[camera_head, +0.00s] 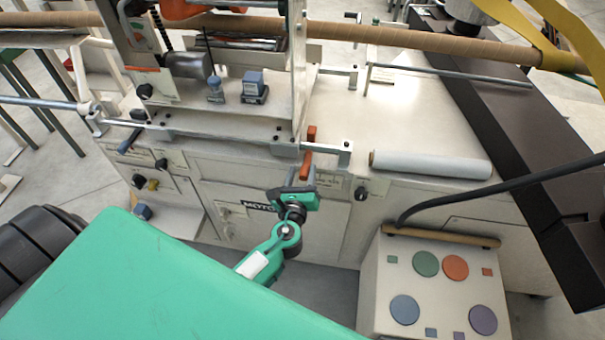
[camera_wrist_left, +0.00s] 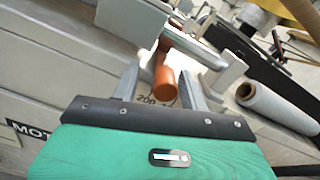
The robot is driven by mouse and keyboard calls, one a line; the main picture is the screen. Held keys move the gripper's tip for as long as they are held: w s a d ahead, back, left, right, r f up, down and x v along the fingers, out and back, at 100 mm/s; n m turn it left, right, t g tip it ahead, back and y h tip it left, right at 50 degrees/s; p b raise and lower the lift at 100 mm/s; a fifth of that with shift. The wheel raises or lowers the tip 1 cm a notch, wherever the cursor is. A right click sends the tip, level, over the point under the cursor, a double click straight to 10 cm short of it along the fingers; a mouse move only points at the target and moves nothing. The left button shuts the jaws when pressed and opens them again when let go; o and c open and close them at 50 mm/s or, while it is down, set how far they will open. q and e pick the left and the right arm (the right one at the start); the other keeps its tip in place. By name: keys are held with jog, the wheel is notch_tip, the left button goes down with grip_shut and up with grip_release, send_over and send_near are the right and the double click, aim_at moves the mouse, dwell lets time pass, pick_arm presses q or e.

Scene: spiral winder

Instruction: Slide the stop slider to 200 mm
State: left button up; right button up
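The stop slider has an orange handle (camera_head: 306,164) on the front of the machine, below a metal rail (camera_head: 330,150). In the left wrist view, the orange handle (camera_wrist_left: 164,82) hangs under a grey block (camera_wrist_left: 132,18) at the rail. A scale plate with "200" (camera_wrist_left: 147,100) shows behind the fingers. My left gripper (camera_head: 303,172) is at the handle. In the wrist view its two fingers (camera_wrist_left: 162,82) stand apart with the handle between them, nearer the right finger; a gap shows on the left. Contact cannot be told. My right gripper is not in view.
A white roll (camera_head: 432,164) lies on the machine top to the right. A control box (camera_head: 378,290) with coloured buttons stands at the lower right, with a black cable above it. Small blue-grey blocks (camera_head: 253,84) sit on the carriage. A brown tube (camera_head: 370,34) crosses the back.

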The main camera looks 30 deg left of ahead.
pick_arm(q)
jog(key=shift+s+d, duration=0.15)
jog(key=shift+s, duration=0.05)
jog(key=b+v, duration=0.3)
jog(key=v, duration=1)
jog(key=shift+s, duration=0.2)
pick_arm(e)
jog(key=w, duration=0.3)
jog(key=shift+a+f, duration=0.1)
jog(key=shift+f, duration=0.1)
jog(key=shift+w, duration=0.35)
